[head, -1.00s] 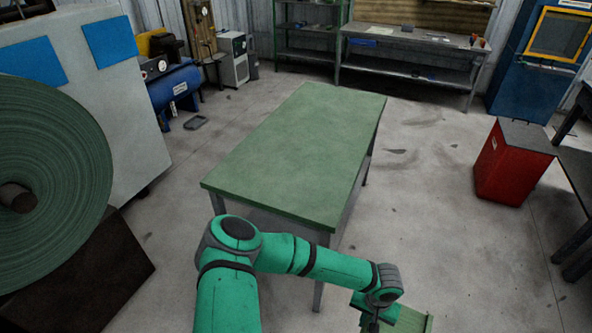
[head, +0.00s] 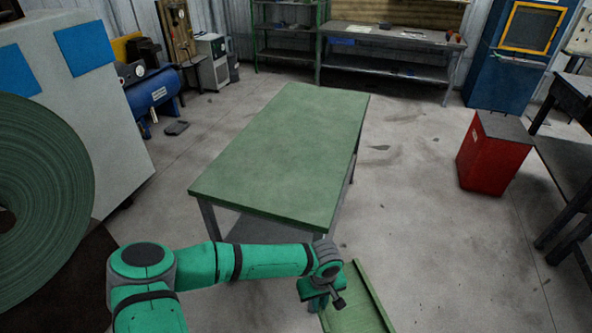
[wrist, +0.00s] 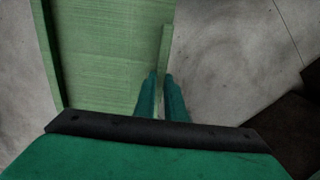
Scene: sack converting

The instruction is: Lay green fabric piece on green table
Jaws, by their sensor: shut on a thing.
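The green table (head: 285,155) stands in the middle of the head view, its top bare. My gripper (head: 322,300) is in front of the table's near right corner, off the tabletop. In the wrist view my gripper (wrist: 160,80) has its two fingers close together on the raised edge of the green fabric piece (wrist: 110,60). The fabric piece also shows in the head view (head: 357,305), hanging beside the gripper at the lower edge. It looks flat and stiff, with upturned edges.
A large green roll (head: 45,185) stands at the left. A red bin (head: 492,155) and a dark bench (head: 570,150) are on the right. Grey workbench (head: 390,40) and blue cabinet (head: 515,60) stand at the back. The floor around the table is mostly clear.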

